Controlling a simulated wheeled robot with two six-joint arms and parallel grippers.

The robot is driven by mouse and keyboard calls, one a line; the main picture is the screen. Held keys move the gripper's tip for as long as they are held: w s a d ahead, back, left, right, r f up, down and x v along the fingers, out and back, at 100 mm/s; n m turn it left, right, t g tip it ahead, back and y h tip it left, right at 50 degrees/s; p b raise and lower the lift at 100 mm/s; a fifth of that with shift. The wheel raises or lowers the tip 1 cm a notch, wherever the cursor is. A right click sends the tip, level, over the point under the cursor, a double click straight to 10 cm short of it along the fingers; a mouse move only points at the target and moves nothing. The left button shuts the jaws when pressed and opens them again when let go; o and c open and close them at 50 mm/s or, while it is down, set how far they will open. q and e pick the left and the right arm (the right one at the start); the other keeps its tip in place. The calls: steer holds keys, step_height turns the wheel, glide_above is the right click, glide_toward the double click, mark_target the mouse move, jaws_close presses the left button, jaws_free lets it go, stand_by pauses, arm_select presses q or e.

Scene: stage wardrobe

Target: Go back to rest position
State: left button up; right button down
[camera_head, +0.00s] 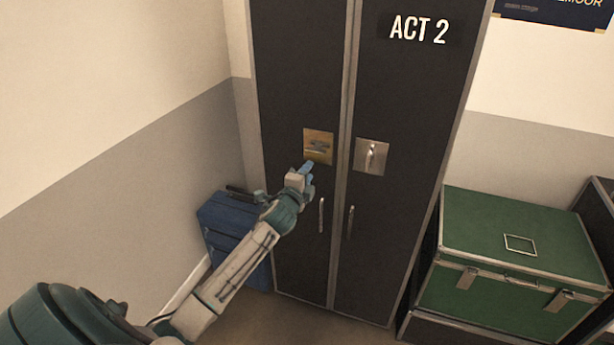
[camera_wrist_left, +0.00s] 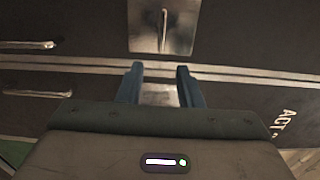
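A pale plate surface (camera_wrist_left: 160,95) shows in the gap. Whether the fingers touch the brass plate cannot be told. My right gripper is not in view.
Two door handles (camera_head: 321,215) hang below the plates. A blue suitcase (camera_head: 222,222) stands left of the wardrobe, behind my left arm. A green trunk (camera_head: 520,235) stands to the right. The wall at left (camera_head: 100,165) is close to the arm.

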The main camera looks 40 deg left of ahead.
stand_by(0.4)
arm_select(q)
steer(key=s+f+n+g+h+b, duration=0.1)
steer(key=s+f+n+g, duration=0.3)
steer(key=f, duration=1.3)
steer(key=s+f+n+g+b, duration=0.15)
steer(key=s+f, duration=0.45)
steer(key=f, duration=1)
steer(key=s+d+f+n+g+h, duration=0.1)
steer(key=s+d+f+n+g, duration=0.1)
steer(key=s+f, duration=0.7)
steer(key=s+d+f+n+g, duration=0.25)
steer(key=s+f, duration=0.45)
steer(key=f, duration=0.4)
steer(key=s+d+f+n+g+b, duration=0.1)
steer(key=s+f, duration=0.4)
steer(key=s, duration=0.6)
steer(key=s+d+f+n+g+h, duration=0.1)
steer(key=s+d+f, duration=0.4)
steer(key=s, duration=0.7)
steer(key=s+d+f+n+g+b, duration=0.1)
steer(key=s+d+f+n+g, duration=0.1)
steer(key=s+f, duration=0.5)
steer(key=s+n+g, duration=0.1)
steer(key=s+g, duration=0.1)
steer(key=s, duration=0.3)
steer(key=shift+d+h+b, duration=0.3)
steer(key=shift+d, duration=0.1)
